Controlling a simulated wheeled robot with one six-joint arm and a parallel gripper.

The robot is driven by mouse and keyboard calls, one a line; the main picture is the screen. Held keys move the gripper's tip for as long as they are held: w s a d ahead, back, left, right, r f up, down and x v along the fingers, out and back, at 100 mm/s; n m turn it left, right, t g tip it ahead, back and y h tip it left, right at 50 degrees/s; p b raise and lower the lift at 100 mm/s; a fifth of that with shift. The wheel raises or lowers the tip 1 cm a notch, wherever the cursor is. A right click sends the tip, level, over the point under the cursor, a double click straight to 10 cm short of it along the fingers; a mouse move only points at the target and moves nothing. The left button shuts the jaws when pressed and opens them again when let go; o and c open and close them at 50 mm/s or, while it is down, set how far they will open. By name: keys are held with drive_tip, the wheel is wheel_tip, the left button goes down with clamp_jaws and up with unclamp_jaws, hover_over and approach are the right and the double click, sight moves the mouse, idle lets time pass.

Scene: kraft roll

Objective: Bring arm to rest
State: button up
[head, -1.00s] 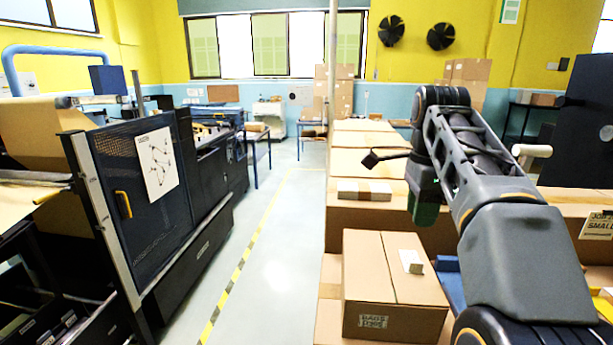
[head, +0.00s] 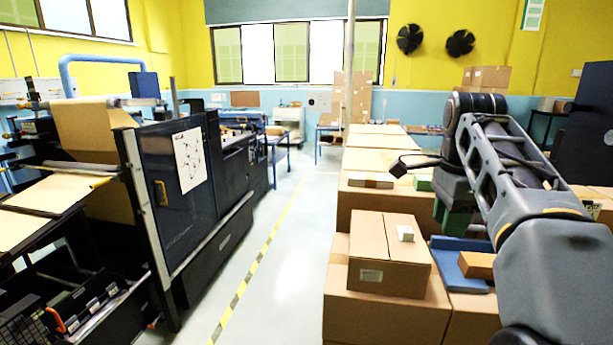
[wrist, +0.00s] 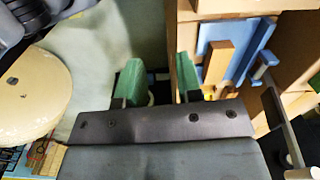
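My arm reaches forward at the right of the head view, over the row of cardboard boxes. My gripper (head: 452,217) points down there, partly hidden by my own arm. In the wrist view its two green fingers (wrist: 160,82) stand apart with nothing held between them. Grey-green floor and a box's side show beyond the fingers. A blue board or tray (head: 447,262) with a brown block (head: 477,265) lies to the right of the front carton and also shows in the wrist view (wrist: 243,35).
A carton (head: 385,268) with a small white box (head: 405,233) on top stands at front centre. A dark machine (head: 165,215) with a kraft paper roll (head: 92,130) stands at left. A clear aisle (head: 285,260) with a yellow-black floor line runs between. A pole (head: 350,70) rises behind the boxes.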

wheel_tip(320, 180, down, 11)
drive_tip(key=w+a+n+t, duration=0.2)
drive_tip(key=n, duration=0.9)
drive_tip(key=s+a+f+n+t, duration=0.1)
drive_tip(key=s+a+f+n, duration=0.2)
drive_tip(key=s+f+n, duration=0.1)
drive_tip(key=s+a+f+n+t, duration=0.1)
drive_tip(key=s+a+f+n, duration=0.2)
drive_tip(key=s+f, duration=0.4)
drive_tip(key=shift+s+a+f+n, duration=0.25)
drive_tip(key=shift+s+a+n, duration=0.1)
drive_tip(key=shift+s+n, duration=0.3)
drive_tip(key=shift+c, duration=0.3)
